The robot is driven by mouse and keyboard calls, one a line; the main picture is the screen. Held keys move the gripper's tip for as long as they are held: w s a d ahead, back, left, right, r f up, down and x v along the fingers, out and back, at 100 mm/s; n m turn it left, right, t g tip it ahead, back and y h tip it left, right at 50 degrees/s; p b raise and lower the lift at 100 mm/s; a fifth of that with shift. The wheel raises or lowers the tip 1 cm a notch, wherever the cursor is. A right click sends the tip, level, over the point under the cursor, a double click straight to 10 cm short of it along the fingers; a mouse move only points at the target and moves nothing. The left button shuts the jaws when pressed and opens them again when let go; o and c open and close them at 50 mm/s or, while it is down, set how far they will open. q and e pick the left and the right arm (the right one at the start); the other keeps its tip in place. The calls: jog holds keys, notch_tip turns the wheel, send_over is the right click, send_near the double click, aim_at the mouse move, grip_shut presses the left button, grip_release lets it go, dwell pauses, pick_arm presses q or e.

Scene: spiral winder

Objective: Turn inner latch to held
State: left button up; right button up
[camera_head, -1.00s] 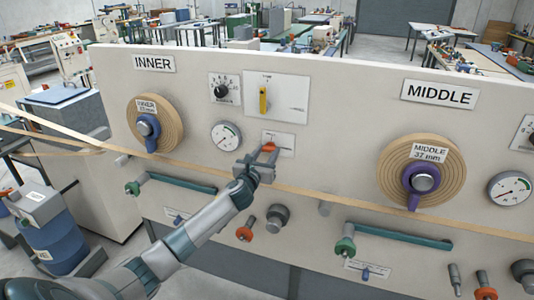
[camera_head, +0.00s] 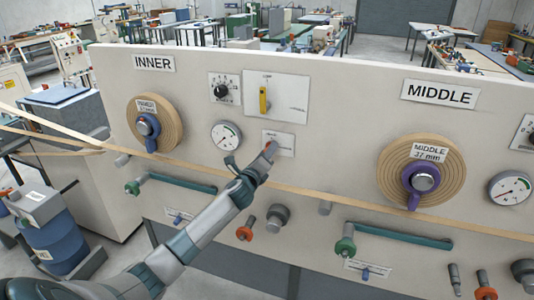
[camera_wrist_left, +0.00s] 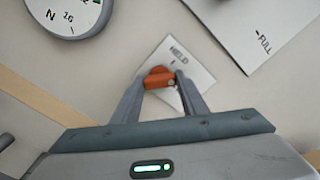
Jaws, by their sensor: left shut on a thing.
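The inner latch is a small orange handle (camera_head: 269,144) on a white plate (camera_head: 284,146) under the INNER station's yellow lever. In the left wrist view the orange latch (camera_wrist_left: 159,78) lies between my fingertips, and the word HELD shows on its tilted plate (camera_wrist_left: 190,62), just above the latch. My left gripper (camera_head: 266,152) is shut on the latch; its fingers (camera_wrist_left: 160,84) touch it from both sides. In the head view the gripper hides most of the latch. My right gripper is not in view.
The MIDDLE spool (camera_head: 447,170) is to the right.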

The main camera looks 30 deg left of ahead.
pick_arm(q)
jog(key=n, duration=0.8)
jog(key=shift+f, duration=0.1)
dwell(0.5)
jog(key=o, duration=1)
jog(key=shift+o, duration=0.2)
jog(key=b+v, duration=0.4)
jog(key=v, duration=1.3)
jog(key=shift+s+b, duration=0.25)
jog(key=shift+b, duration=0.15)
jog(key=shift+a+f, duration=0.1)
